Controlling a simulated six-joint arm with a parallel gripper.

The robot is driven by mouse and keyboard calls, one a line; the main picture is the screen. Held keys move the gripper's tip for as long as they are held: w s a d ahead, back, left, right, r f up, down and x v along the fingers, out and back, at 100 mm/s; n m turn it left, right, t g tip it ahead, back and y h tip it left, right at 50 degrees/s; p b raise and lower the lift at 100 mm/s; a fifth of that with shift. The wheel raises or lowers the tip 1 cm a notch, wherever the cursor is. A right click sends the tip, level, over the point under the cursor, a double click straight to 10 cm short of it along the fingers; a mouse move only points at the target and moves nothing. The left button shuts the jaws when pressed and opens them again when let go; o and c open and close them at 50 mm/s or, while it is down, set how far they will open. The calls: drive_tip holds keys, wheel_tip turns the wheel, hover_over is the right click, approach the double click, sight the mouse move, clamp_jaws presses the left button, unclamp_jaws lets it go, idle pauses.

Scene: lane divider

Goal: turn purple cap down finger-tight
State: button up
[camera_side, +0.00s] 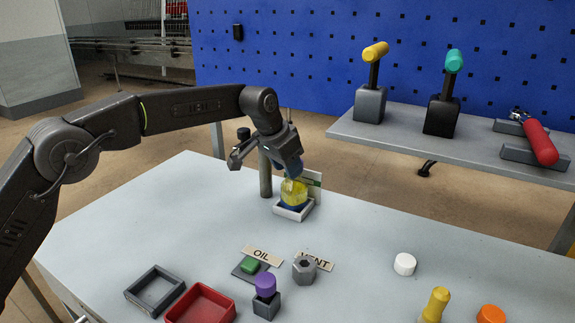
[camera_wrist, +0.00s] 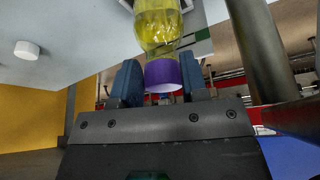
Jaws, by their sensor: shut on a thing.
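A clear bottle of yellow liquid (camera_side: 294,194) stands in a small white holder (camera_side: 296,214) at the back of the table. It also shows in the wrist view (camera_wrist: 160,28). The purple cap (camera_wrist: 162,77) is at the bottle's mouth in the wrist view, between my blue fingertips. My gripper (camera_side: 291,170) reaches down over the bottle top and is shut on the cap. It also shows in the wrist view (camera_wrist: 163,85). In the side view my fingers hide the cap. I cannot tell how far the cap sits on the thread.
A grey post (camera_side: 265,172) stands close beside my gripper. Towards the front are a grey tray (camera_side: 155,289), a red tray (camera_side: 201,304), a second purple piece (camera_side: 266,284) on a dark block, a grey nut (camera_side: 305,270) and a white cap (camera_side: 405,264).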

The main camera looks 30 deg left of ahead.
drive_tip(key=shift+m, duration=0.3)
drive_tip(key=o, duration=0.8)
drive_tip(key=v, duration=1.2)
drive_tip(key=shift+a, duration=0.15)
